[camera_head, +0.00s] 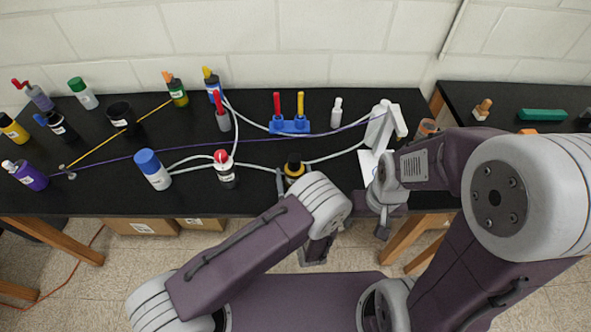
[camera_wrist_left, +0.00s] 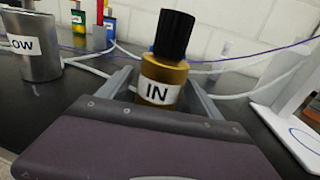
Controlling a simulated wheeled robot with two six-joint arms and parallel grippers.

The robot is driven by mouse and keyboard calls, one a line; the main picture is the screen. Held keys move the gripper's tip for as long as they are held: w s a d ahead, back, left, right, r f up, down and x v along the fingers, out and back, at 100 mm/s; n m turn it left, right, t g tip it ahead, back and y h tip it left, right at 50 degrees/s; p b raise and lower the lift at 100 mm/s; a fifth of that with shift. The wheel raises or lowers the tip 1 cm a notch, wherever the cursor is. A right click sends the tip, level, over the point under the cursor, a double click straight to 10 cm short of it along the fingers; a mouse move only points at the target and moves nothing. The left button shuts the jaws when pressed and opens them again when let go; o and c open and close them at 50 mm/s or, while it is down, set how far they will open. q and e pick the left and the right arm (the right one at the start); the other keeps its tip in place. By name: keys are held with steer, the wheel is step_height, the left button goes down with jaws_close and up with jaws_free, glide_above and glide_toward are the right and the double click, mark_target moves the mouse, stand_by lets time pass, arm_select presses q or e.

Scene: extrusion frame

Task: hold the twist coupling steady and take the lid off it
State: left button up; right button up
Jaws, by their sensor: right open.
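The twist coupling (camera_wrist_left: 160,82) has a gold body marked "IN" and a black lid (camera_wrist_left: 175,33) on its top. It stands upright on the black bench and also shows in the head view (camera_head: 294,169). My left gripper (camera_wrist_left: 160,88) has one finger on each side of the gold body. I cannot tell whether the fingers touch it, and my own arm hides most of this gripper in the head view. My right gripper (camera_head: 384,228) is open and empty, to the right of the coupling near the bench's front edge.
A white stand (camera_head: 381,125) is behind and right of the coupling. Pale hoses and a purple cord (camera_head: 262,139) cross the bench. Several bottles stand further left.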

mark_target(294, 158)
arm_select(q)
steer(key=shift+s+a+r, duration=0.15)
steer(key=shift+s+r, duration=0.05)
steer(key=shift+s, duration=0.2)
steer(key=c, duration=0.5)
steer(key=shift+s, duration=0.1)
steer(key=c, duration=0.5)
steer(key=shift+w, duration=0.2)
jaws_close()
steer(key=shift+w+d+f, duration=0.15)
steer(key=shift+d, duration=0.05)
steer(key=shift+r, duration=0.25)
step_height(294, 158, up, 10)
steer(key=shift+f+p, duration=0.15)
steer(key=shift+p, duration=0.2)
steer(key=shift+o, duration=2.1)
jaws_free()
jaws_close()
arm_select(e)
steer(key=shift+s+r, duration=0.2)
steer(key=shift+r, duration=0.15)
